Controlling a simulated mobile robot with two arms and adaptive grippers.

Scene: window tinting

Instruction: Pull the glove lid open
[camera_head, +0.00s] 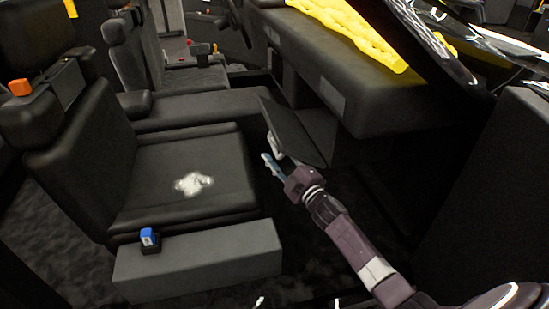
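The glove lid (291,132) is a dark panel under the dashboard (345,85). It stands out at a slant from the dark glove box opening, so it appears at least partly open. My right gripper (270,161) is at the lid's lower left edge, beside a light grey piece there that may be its handle. The fingers look blue-grey and small. I cannot tell whether they touch the lid or are closed on it. My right arm reaches in from the lower right. My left gripper is not in view.
A dark seat (190,178) with a crumpled white cloth (193,184) is left of the gripper. A grey box-shaped sill (200,262) with a small blue item (149,238) is in front of it. Yellow material (350,30) lies on the dashboard. The dark floor space below the lid looks free.

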